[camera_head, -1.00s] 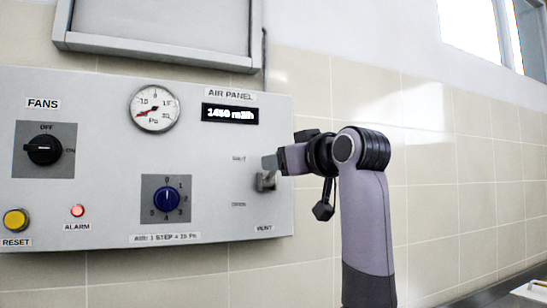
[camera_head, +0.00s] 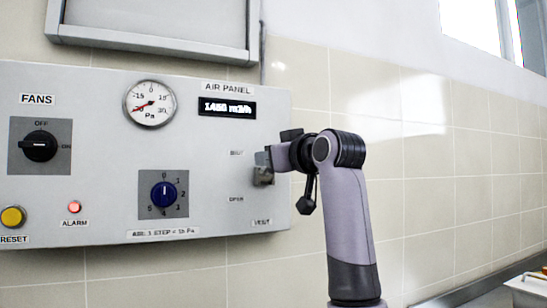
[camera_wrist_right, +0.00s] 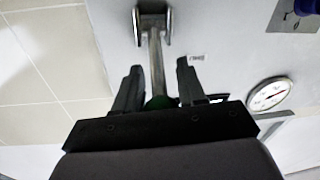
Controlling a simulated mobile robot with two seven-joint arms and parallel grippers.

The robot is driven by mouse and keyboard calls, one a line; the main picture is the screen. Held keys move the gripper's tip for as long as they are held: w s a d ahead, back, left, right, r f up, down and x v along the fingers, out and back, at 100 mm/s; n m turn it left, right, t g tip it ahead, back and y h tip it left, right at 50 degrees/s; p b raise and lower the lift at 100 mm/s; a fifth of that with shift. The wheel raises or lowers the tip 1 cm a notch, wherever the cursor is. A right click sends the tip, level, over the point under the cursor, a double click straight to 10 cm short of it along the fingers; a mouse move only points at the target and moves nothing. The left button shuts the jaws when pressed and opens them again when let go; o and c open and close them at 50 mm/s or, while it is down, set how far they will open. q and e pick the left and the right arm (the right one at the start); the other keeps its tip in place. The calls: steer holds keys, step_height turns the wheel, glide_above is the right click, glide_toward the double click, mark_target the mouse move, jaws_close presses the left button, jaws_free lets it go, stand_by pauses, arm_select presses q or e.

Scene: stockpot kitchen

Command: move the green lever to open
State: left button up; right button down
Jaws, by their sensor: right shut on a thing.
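The green lever shows in the right wrist view as a metal rod (camera_wrist_right: 156,60) running from a bracket on the panel, with a green grip (camera_wrist_right: 160,102) low between my fingers. In the head view the lever's bracket (camera_head: 263,177) sits at the panel's right edge; the lever itself is mostly hidden by my gripper. My right gripper (camera_head: 264,158) is at the height of the upper, blurred label, above the OPEN label (camera_head: 236,199). It also shows in the wrist view (camera_wrist_right: 158,88), one finger each side, shut on the green lever. My left gripper is not in view.
The grey panel (camera_head: 100,110) also carries a black FANS knob (camera_head: 40,146), a blue knob (camera_head: 164,196), a gauge (camera_head: 150,103), a lit red alarm lamp (camera_head: 74,207) and a yellow reset button (camera_head: 12,217). Tiled wall right of the panel is bare.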

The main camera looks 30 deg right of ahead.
step_height(320, 180, down, 7)
steer(key=n+t+y+b, duration=0.1)
steer(key=t+b, duration=0.7)
steer(key=b, duration=0.1)
steer(key=shift+s+n+t+y, duration=0.4)
steer(key=shift+a+f, duration=0.1)
stand_by(0.8)
stand_by(0.9)
steer(key=c, duration=1.1)
jaws_free()
steer(key=o, duration=0.3)
steer(key=shift+w, duration=0.15)
